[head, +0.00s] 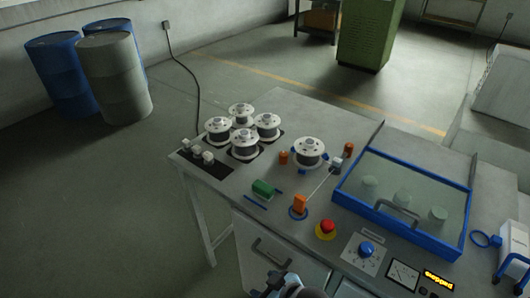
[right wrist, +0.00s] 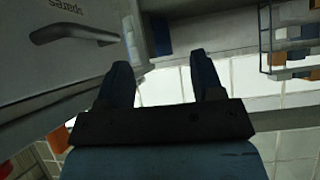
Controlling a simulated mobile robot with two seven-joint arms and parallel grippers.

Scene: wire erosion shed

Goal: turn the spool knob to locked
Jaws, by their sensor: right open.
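A blue knob (head: 367,249) sits on a pale square dial plate (head: 364,254) near the front edge of the machine bench. Its pointer and the plate's marks are too small to read. A spool with a dark winding (head: 310,152) stands alone farther back on the bench. My right gripper (head: 275,281) shows at the bottom edge of the head view, in front of the bench and left of the dial plate, apart from the knob. In the right wrist view my right gripper (right wrist: 162,75) is open, with nothing between its fingers. My left gripper is out of view.
A red button (head: 326,228) on a yellow base is left of the dial. A blue-framed clear cover (head: 393,237) is behind it; a dark panel with yellow lettering (head: 438,279) is to its right. A drawer handle (right wrist: 72,34) marked "spares" shows in the wrist view.

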